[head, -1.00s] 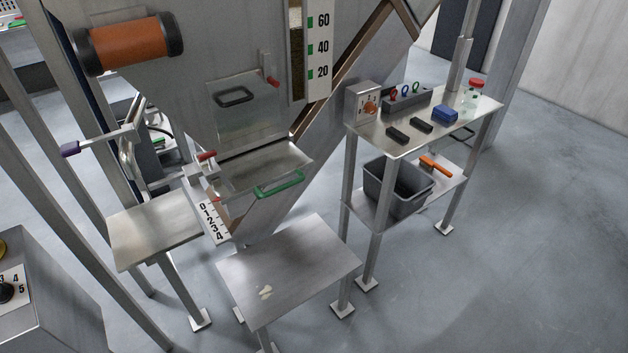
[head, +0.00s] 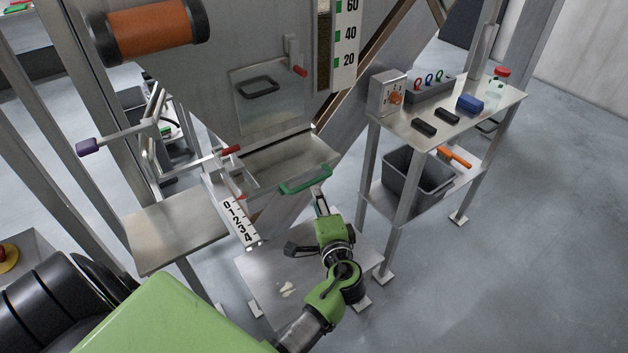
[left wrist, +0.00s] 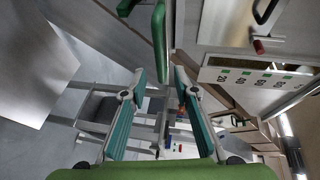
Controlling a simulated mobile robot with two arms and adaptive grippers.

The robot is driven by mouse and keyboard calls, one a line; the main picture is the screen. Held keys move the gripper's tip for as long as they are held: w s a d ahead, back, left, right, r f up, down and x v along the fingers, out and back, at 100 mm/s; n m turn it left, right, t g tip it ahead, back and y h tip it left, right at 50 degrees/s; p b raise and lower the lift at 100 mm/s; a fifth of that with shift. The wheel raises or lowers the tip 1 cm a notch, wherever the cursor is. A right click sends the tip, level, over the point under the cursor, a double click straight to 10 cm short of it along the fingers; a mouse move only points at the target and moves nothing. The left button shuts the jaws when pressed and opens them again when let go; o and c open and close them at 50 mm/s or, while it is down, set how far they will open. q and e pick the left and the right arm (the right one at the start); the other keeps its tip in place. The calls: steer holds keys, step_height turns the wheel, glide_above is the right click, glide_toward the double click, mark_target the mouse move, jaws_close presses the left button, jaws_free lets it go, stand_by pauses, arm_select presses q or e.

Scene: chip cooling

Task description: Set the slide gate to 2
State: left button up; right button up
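The slide gate is a metal plate (head: 275,160) under the hopper, with a green handle (head: 305,179) on its front edge. A white scale (head: 240,224) marked 0 to 4 lies beside it. A small red pointer (head: 240,198) is near the 0 end. A red-tipped lever (head: 230,150) stands at the gate's left side. My left gripper (head: 319,197) is just below the green handle. In the left wrist view its fingers (left wrist: 160,76) are open and apart, with the green handle (left wrist: 160,40) just beyond the tips. My right gripper is not in view.
A metal shelf (head: 285,268) lies below the gate under my left wrist. A table (head: 450,125) to the right carries a control box (head: 388,93) and small items, with a grey bin (head: 418,175) beneath. Another shelf (head: 165,235) stands left of the scale.

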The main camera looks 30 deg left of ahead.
mark_target(312, 185)
arm_select(q)
steer(key=p+x, duration=0.1)
steer(key=x, duration=0.7)
steer(key=shift+w+a+f, duration=0.2)
jaws_close()
